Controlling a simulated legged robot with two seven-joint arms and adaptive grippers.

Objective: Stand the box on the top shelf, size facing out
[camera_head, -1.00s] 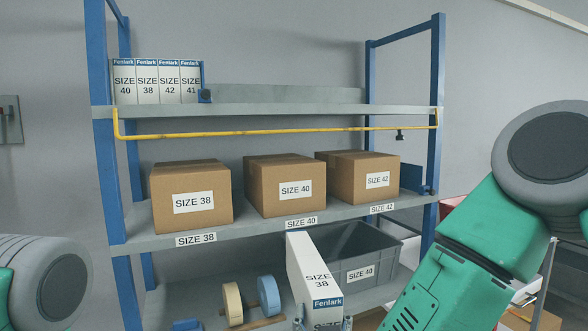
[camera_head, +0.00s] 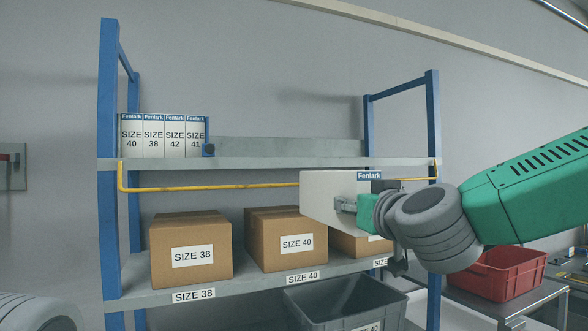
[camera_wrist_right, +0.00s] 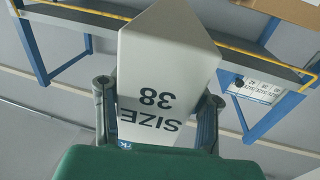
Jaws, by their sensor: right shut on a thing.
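My right gripper (camera_head: 347,206) is shut on a white Fenlark box (camera_head: 322,197) and holds it in front of the shelf unit, around the height of the yellow rail. A plain broad side shows in the head view; its blue Fenlark band is at the upper right. In the right wrist view the box (camera_wrist_right: 170,55) sits between both fingers, its SIZE 38 face toward the wrist and upside down in the picture. The top shelf (camera_head: 270,163) holds several upright Fenlark boxes (camera_head: 163,137) at its left, sizes facing out. My left gripper is out of view.
A blue bookend (camera_head: 208,150) stands right of the row; the shelf beyond it is clear to the right post. A yellow rail (camera_head: 220,188) runs below the top shelf's front. Brown cartons (camera_head: 190,250) fill the middle shelf. A red bin (camera_head: 497,272) is at right.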

